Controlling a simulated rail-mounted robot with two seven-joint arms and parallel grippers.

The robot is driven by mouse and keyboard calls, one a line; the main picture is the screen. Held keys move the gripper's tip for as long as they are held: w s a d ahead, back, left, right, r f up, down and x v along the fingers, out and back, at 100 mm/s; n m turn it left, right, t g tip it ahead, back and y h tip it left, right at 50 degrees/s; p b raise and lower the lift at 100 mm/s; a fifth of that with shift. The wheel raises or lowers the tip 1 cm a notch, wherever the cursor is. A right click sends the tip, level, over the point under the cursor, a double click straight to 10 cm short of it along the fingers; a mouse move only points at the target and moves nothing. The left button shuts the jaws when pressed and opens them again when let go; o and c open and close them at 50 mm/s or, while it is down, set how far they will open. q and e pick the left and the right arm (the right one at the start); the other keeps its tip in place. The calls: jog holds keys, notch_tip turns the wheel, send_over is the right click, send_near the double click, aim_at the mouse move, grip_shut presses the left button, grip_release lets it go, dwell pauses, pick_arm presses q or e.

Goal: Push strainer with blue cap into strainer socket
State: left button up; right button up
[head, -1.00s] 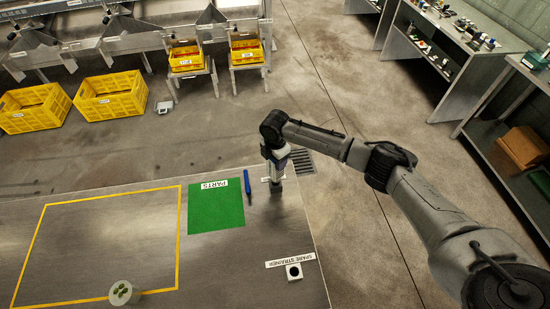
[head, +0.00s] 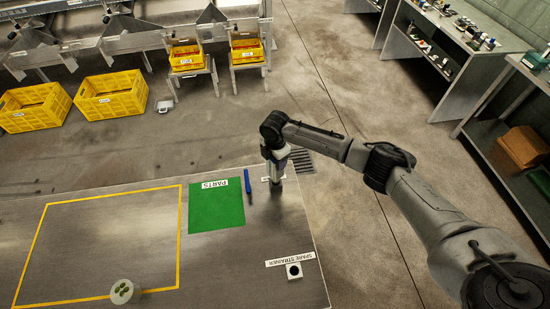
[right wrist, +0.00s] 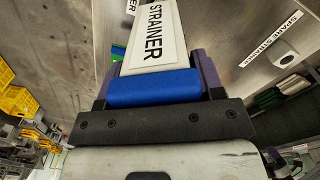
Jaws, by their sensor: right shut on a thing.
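My right gripper (head: 277,179) points down at the far right part of the metal table, beside the blue rod-like item. In the right wrist view it is shut on the blue cap (right wrist: 155,88), which lies between the two dark fingers. The strainer body below the cap is hidden, and so is the strainer socket. A white STRAINER label (right wrist: 152,38) shows just beyond the cap. I cannot tell how deep the strainer sits in the socket. My left gripper is not in view.
A blue rod-like item (head: 248,182) lies by the green PARTS mat (head: 216,206). The white spare strainer block (head: 294,272) with a dark hole stands nearer the front, by its SPARE STRAINER label (head: 290,260). A pale round container (head: 122,292) stands at the yellow outline.

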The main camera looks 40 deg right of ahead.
jog(key=shift+f+b, duration=0.3)
jog(key=shift+f, duration=0.3)
jog(key=shift+f+b, duration=0.45)
jog(key=shift+f, duration=0.35)
jog(key=shift+f+b, duration=0.7)
jog(key=shift+f, duration=0.5)
jog(key=o, duration=1.1)
notch_tip(320, 180, up, 12)
jog(key=shift+r, duration=0.9)
